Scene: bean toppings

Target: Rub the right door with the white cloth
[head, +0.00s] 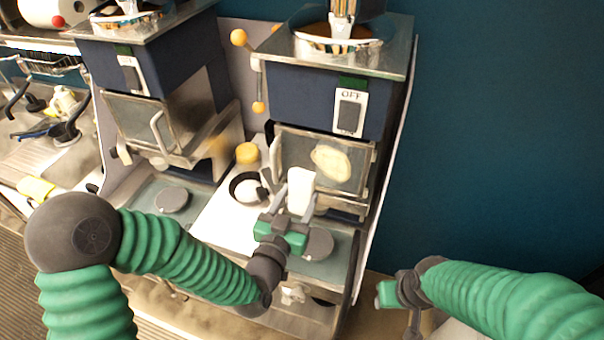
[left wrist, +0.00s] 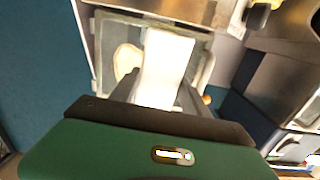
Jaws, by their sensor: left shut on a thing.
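The right door (head: 293,150) is a framed, slightly glassy panel on the right machine, with a pale oval smear (head: 331,162) on it. My left gripper (head: 297,207) is shut on the white cloth (head: 301,184) and holds it upright in front of the door's lower left part. In the left wrist view the cloth (left wrist: 166,62) stands out from the fingers and covers part of the door, with the smear (left wrist: 127,60) beside it. I cannot tell whether the cloth touches the door. My right gripper (head: 401,291) is low at the right, away from the door; its fingers are unclear.
A similar machine with a left door (head: 150,128) stands to the left. An OFF switch (head: 349,112) sits above the right door. A black ring-shaped item (head: 240,189) and a yellow round item (head: 247,153) are left of the gripper. A sink (head: 65,150) is far left.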

